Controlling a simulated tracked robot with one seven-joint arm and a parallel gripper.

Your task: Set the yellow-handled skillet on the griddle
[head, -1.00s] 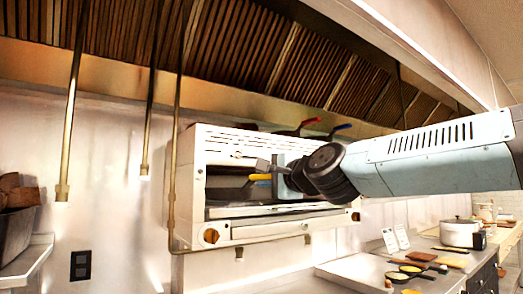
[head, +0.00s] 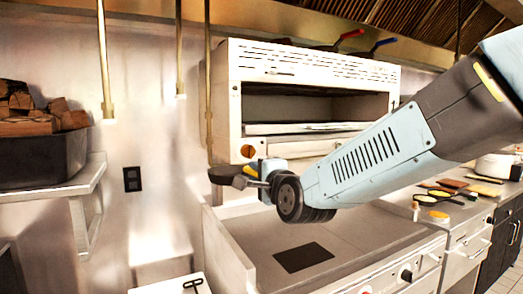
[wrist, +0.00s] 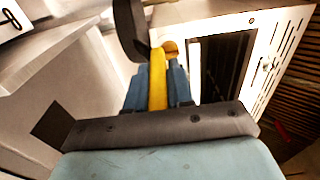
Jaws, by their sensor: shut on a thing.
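The yellow-handled skillet (head: 222,174) is dark and is held in the air in front of the white broiler's lower left corner. My gripper (head: 262,174) is shut on its yellow handle, which runs between the fingers in the wrist view (wrist: 158,80). The dark pan (wrist: 128,28) shows there only in part, beyond the fingers. The griddle (head: 370,232) is a broad grey plate below and to the right of the skillet, with a dark square (head: 303,257) on its surface. The skillet is above griddle height, near its back left side.
The open-fronted broiler (head: 315,105) hangs above the griddle, with red-handled (head: 340,40) and blue-handled (head: 377,47) pans on top. A raised guard (head: 228,245) edges the griddle's left. A shelf with a wood bin (head: 40,155) stands left. Small pans (head: 438,197) sit right.

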